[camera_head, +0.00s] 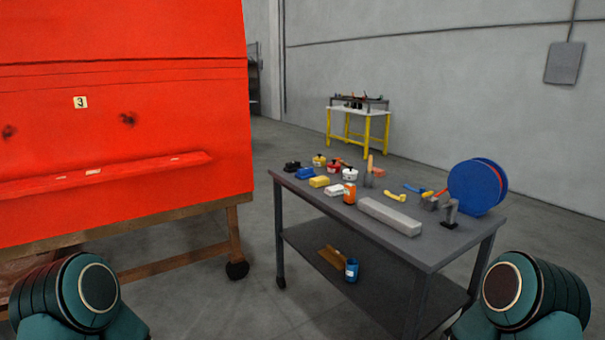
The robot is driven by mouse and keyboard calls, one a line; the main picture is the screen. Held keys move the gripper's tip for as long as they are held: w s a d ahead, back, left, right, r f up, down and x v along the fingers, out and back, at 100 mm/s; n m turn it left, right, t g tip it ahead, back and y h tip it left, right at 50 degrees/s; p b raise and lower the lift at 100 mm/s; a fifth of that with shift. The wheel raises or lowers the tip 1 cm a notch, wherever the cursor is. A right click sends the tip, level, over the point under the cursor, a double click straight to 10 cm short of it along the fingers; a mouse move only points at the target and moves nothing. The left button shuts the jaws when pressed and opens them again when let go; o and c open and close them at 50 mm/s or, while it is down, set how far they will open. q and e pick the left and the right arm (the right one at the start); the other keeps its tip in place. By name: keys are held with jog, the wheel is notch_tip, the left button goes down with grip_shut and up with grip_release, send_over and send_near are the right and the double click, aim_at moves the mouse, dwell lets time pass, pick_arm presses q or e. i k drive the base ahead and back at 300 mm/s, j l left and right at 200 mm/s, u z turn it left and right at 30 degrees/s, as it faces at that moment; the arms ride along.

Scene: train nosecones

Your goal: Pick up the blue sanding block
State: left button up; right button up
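A small blue block (305,173), which looks like the blue sanding block, lies near the far left end of the grey worktable (440,252). A black item is just to its left and a yellow block (319,181) lies close to its right front. Only rounded teal parts of my two arms show, at the bottom left and bottom right corners, well short of the table. Neither gripper's fingers are in view.
A large red panel (120,110) on a wheeled wooden stand fills the left. The table also holds a long grey bar (389,216), a blue disc (474,187), an orange container (349,193) and several tools. Open floor lies between stand and table.

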aim_at(308, 173)
jog(key=i+j, duration=0.15)
jog(key=i, duration=0.5)
jog(key=i+j+u, duration=0.15)
jog(key=i, duration=0.5)
